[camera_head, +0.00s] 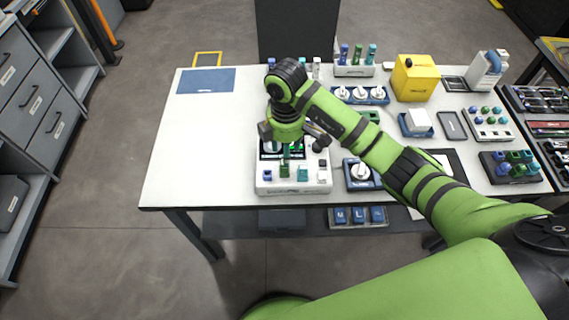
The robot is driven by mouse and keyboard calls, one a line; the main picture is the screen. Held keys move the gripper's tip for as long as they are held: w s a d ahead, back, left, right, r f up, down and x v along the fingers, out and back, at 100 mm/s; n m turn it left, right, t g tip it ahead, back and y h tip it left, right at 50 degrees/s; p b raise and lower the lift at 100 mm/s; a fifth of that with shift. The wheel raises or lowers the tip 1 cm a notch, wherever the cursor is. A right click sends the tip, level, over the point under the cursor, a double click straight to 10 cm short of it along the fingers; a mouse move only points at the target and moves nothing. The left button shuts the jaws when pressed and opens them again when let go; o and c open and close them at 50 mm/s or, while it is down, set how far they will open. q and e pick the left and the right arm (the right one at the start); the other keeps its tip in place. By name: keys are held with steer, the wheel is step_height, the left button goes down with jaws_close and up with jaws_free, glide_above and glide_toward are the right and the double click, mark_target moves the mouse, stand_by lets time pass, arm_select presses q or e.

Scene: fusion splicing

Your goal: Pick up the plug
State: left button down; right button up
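My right gripper (286,147) points down over the dark panel of a white device (293,187) at the table's front edge. Its fingers are small and partly covered by the wrist, so I cannot tell whether they are open or shut. Small plugs stand along the device's front: a blue one (267,175), a green one (285,172), a teal one (303,174) and a white one (322,173). The gripper is just behind the green plug; I cannot tell whether it touches anything. My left gripper is not in view.
A blue mat (206,81) lies on the table's clear left side. Grey drawers (35,95) stand at far left.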

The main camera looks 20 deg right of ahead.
mark_target(284, 168)
step_height(284, 168, down, 5)
steer(key=shift+s+f+p, duration=0.15)
steer(key=shift+f+p, duration=0.05)
steer(key=shift+p, duration=1)
steer(key=shift+f, duration=0.3)
steer(key=c, duration=0.9)
